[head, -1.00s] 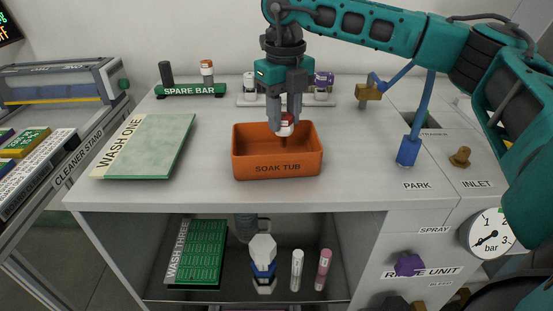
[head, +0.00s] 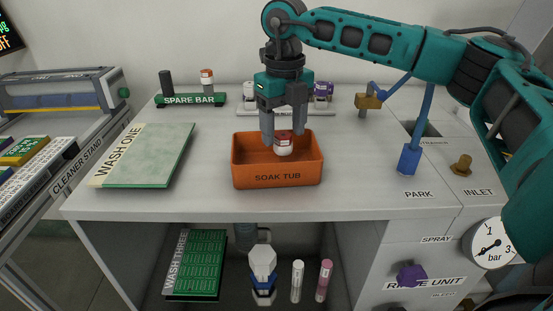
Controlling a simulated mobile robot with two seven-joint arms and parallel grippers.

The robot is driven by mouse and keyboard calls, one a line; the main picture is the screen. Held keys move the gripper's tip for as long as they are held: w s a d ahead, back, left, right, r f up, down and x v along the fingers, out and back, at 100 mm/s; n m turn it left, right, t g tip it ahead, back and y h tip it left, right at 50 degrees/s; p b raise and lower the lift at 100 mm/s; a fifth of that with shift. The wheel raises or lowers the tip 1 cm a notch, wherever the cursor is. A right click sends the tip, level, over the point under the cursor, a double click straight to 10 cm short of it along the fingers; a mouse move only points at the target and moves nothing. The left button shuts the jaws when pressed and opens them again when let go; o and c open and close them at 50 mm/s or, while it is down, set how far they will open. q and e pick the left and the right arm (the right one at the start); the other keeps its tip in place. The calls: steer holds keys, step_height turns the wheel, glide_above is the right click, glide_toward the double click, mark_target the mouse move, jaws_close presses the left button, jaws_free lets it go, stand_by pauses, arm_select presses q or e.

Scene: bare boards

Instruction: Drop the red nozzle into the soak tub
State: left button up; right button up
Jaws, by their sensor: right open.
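The red nozzle (head: 284,144), with a red top and a white band, is in the orange soak tub (head: 277,178), below my right gripper's fingers. My right gripper (head: 283,142) is open, with its fingertips apart on either side above the tub. The nozzle's lower part is hard to make out inside the tub. My left gripper is not in view.
The Wash One board (head: 150,157) lies left of the tub. The spare bar (head: 192,100) stands behind, and a rack with white and purple pieces (head: 320,92) is at the back. A blue spray handle (head: 410,158) stands at the right.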

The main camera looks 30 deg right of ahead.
arm_select(q)
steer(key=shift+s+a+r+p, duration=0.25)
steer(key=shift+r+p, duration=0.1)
steer(key=shift+p, duration=0.45)
arm_select(e)
step_height(320, 180, up, 13)
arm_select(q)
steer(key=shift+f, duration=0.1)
arm_select(e)
steer(key=shift+f, duration=0.15)
